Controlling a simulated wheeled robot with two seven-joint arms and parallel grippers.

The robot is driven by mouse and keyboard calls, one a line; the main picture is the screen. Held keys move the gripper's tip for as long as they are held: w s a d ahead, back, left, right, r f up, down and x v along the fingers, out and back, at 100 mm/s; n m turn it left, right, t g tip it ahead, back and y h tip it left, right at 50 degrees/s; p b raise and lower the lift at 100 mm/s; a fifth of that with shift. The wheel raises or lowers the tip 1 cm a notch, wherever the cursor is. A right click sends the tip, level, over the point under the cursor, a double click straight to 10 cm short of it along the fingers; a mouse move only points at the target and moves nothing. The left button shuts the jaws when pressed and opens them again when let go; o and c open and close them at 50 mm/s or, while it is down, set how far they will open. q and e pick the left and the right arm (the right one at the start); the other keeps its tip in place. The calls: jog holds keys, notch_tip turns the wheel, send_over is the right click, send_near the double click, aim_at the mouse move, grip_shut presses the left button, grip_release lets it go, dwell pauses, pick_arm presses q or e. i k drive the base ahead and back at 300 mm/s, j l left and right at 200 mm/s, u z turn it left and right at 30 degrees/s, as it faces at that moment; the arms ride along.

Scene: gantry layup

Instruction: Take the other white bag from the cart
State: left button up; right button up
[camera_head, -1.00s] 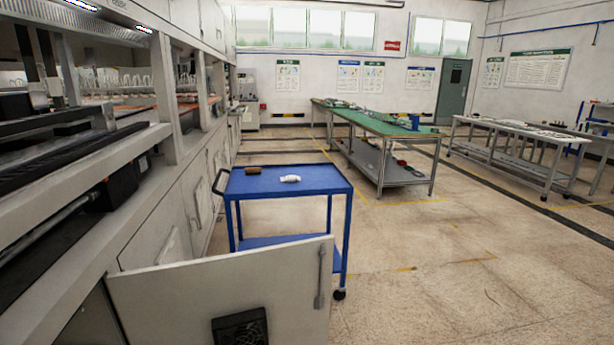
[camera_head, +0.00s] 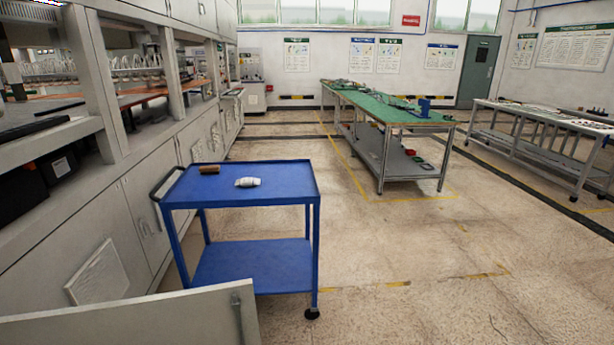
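A blue two-tier cart (camera_head: 285,190) stands ahead of me, a little left of the middle. A small white bag (camera_head: 248,182) lies on its top shelf near the centre. A brown item (camera_head: 210,169) lies to the left of the bag, towards the back of the shelf. The lower shelf looks empty. Neither of my grippers shows in this view.
An open white cabinet door (camera_head: 150,318) juts out at the bottom left, in front of the cart. A long machine with white cabinets (camera_head: 155,200) lines the left side. A green-topped table (camera_head: 385,108) and a grey table (camera_head: 540,115) stand farther back. The floor right of the cart is clear.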

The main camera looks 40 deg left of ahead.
aim_at(248, 182)
jog(key=i+l+u, duration=0.1)
jog(key=i, duration=0.35)
jog(key=i+l+u, duration=0.1)
jog(key=i, duration=0.35)
jog(key=i+l+u, duration=0.15)
jog(key=i, duration=0.3)
jog(key=i+j+u, duration=0.1)
jog(key=u, duration=0.3)
jog(key=i+u, duration=0.55)
jog(key=u, duration=0.2)
jog(key=i+l+u, duration=0.15)
jog(key=u, duration=0.25)
jog(key=i+j+z, duration=0.25)
jog(key=i+j, duration=0.7)
jog(key=j+z, duration=0.1)
jog(key=j, duration=0.2)
jog(key=i, duration=0.05)
